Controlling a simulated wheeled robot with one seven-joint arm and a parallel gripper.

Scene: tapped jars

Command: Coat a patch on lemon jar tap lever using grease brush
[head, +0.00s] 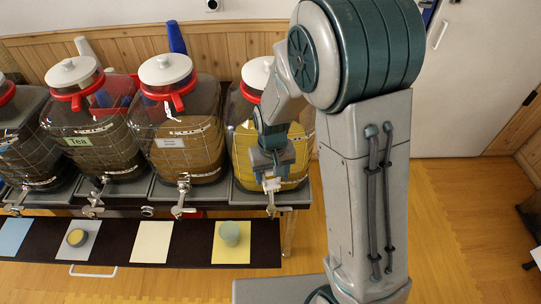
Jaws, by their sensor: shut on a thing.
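My gripper (271,184) is in front of the rightmost jar (243,140), just above that jar's metal tap (271,203). This jar holds yellow liquid and is likely the lemon jar; my arm covers part of its front, and I see no label on it. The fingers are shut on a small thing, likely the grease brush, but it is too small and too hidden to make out. I cannot tell whether it touches the tap lever. No coated patch can be made out on the lever.
A jar labelled Tea (92,143), a brown-filled jar with a pale label (188,147) and another at the left edge stand alongside. A lower dark shelf (115,228) holds coloured sheets, a greenish cup (229,233) and a small round tin (77,238).

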